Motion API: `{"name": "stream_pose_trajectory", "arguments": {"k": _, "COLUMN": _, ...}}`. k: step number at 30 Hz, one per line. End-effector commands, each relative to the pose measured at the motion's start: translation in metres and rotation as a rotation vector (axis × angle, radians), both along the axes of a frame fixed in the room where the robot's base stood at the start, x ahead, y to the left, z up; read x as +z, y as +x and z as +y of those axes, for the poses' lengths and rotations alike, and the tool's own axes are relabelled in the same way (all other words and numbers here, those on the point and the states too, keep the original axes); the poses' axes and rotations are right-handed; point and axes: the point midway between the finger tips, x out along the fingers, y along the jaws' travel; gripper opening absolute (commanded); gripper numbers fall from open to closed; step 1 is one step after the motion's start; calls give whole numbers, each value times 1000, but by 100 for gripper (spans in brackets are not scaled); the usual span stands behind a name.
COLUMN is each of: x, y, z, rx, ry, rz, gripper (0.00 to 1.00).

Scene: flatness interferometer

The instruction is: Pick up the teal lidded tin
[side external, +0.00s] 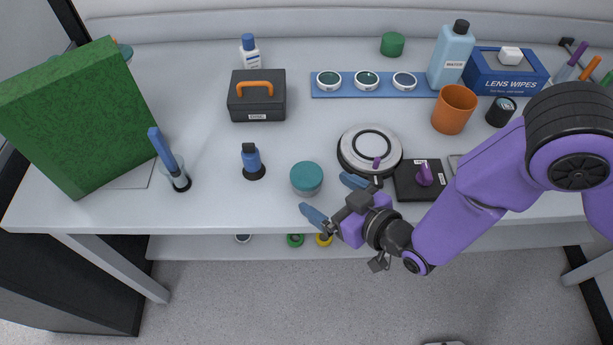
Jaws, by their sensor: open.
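The teal lidded tin (306,177) stands upright on the white bench near its front edge, left of the middle of the side external view. It is a short round tin with a teal lid and a paler body. My gripper (328,197) is open, with its two blue fingertips apart. It is just to the right of and in front of the tin, fingers pointing left toward it. No contact with the tin is clear, and nothing is between the fingers.
A round white-topped instrument (369,150) sits close behind my gripper. A small blue bottle on a black base (251,161) stands left of the tin. A black case with an orange handle (256,101) is behind. A black block with a purple knob (420,181) lies to the right.

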Motion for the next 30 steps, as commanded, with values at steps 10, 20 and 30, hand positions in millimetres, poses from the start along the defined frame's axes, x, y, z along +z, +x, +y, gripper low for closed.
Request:
{"name": "stream_pose_trajectory", "arguments": {"k": 10, "x": -7, "y": 17, "z": 12, "rx": -1, "ry": 1, "rz": -2, "gripper": 96}}
{"name": "stream_pose_trajectory", "arguments": {"k": 20, "x": -20, "y": 46, "z": 32, "rx": 0, "ry": 1, "rz": 0, "gripper": 96}}
{"name": "stream_pose_trajectory", "arguments": {"k": 30, "x": -22, "y": 50, "z": 35, "rx": 1, "ry": 0, "rz": 0, "gripper": 96}}
